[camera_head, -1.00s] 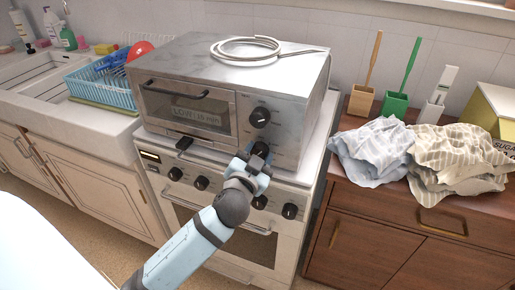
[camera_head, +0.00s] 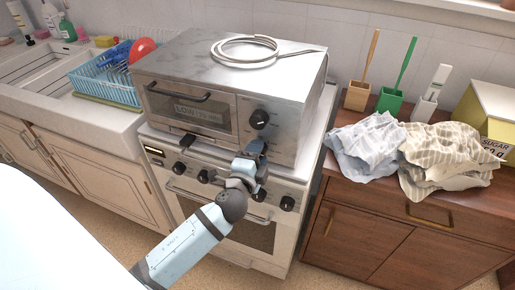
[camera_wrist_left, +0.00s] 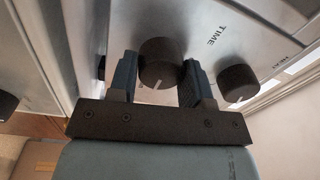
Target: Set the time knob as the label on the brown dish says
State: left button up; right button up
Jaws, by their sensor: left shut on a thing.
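The toaster oven (camera_head: 225,75) stands on the stove, its door closed. Through its window shows a label (camera_head: 190,112) whose first word reads LOW; the rest is blurred here, and the dish's colour is hard to make out. My left gripper (camera_head: 256,152) is at the oven's lower knob, mostly hiding it in the head view. In the left wrist view, the dark time knob (camera_wrist_left: 158,62) sits between the two fingers, which are shut on it. Its white mark points downward in that view. The heat knob (camera_wrist_left: 238,84) is beside it and also shows in the head view (camera_head: 260,119).
Stove knobs (camera_head: 204,176) sit just below my gripper. A coiled cable (camera_head: 247,49) lies on the oven. Cloths (camera_head: 440,155) and brush holders (camera_head: 389,100) are on the brown dresser (camera_head: 355,235) at right. A blue rack (camera_head: 105,84) is by the sink.

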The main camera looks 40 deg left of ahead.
pick_arm(q)
jog(key=shift+a+f+m+h+p, duration=0.1)
jog(key=shift+m+h+p, duration=0.3)
jog(key=shift+m+p, duration=4.25)
pick_arm(e)
jog(key=shift+n, duration=0.4)
jog(key=shift+s+d+r+b, duration=0.15)
jog(key=shift+r+b, duration=0.25)
jog(key=shift+r, duration=0.5)
jog(key=shift+s+r+b, duration=0.2)
jog(key=shift+r+b, duration=0.25)
jog(key=shift+r, duration=0.4)
jog(key=shift+s+d+r+b, duration=0.15)
jog(key=shift+r+b, duration=0.25)
jog(key=shift+r, duration=0.5)
pick_arm(q)
jog(key=m, duration=0.2)
jog(key=shift+m, duration=0.35)
pick_arm(e)
jog(key=shift+w+r, duration=0.1)
jog(key=shift+r, duration=0.25)
pick_arm(q)
jog(key=o, duration=0.9)
jog(key=shift+o, duration=0.2)
pick_arm(e)
jog(key=shift+f, duration=0.1)
